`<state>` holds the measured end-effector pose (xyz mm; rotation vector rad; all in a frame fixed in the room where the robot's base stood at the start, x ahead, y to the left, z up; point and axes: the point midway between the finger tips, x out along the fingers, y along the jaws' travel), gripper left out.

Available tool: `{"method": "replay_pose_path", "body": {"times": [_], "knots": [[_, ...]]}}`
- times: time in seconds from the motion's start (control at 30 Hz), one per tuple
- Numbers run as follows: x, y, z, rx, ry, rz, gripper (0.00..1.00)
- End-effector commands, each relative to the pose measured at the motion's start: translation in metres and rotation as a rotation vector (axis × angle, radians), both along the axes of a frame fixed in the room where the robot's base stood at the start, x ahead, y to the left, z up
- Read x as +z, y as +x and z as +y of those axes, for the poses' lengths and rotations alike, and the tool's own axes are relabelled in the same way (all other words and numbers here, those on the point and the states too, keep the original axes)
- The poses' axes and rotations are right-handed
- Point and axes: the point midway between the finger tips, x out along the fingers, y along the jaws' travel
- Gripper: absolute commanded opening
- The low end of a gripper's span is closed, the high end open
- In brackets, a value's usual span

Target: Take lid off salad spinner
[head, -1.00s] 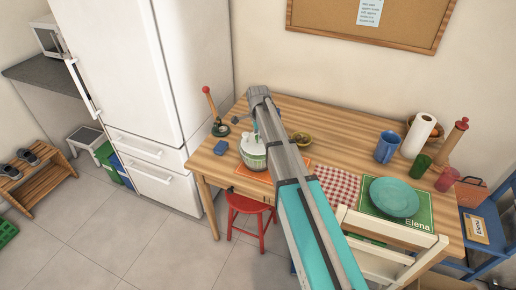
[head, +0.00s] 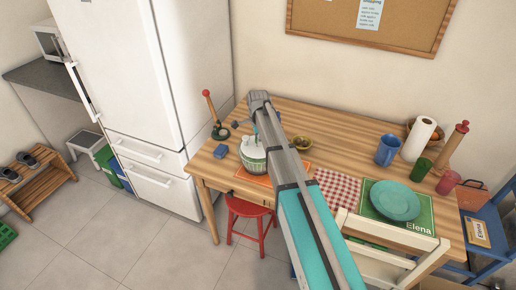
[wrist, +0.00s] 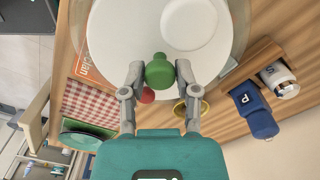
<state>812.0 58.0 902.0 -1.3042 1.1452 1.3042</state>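The salad spinner stands on the wooden table, with a pale ribbed bowl (head: 253,164) partly hidden by my arm in the head view. Its round white lid (wrist: 120,45) fills the top middle of the wrist view, with a raised white disc (wrist: 190,22) on it. A green knob (wrist: 159,70) shows over the lid's near edge. My gripper (wrist: 160,68) has one finger on either side of the knob, with narrow gaps showing. It looks open; whether a finger touches the knob is unclear. The fingertips are hidden in the head view.
Near the spinner on the table (head: 335,130) are a blue block (head: 221,132), a small bowl (head: 302,142) and a red-topped stick (head: 210,108). A checked cloth (head: 336,191) and teal plate (head: 395,200) lie right. A blue mug (head: 387,150) stands behind. A red stool (head: 250,208) is in front.

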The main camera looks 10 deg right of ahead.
Motion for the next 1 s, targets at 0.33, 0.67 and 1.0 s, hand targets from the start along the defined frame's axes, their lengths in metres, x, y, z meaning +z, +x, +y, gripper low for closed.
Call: {"method": "replay_pose_path", "body": {"times": [0.33, 0.67, 1.0], "knots": [[0.000, 0.000, 0.000, 0.000, 0.000, 0.000, 0.00], [0.003, 0.000, 0.000, 0.000, 0.000, 0.000, 0.00], [0.022, 0.000, 0.000, 0.000, 0.000, 0.000, 0.00]]}}
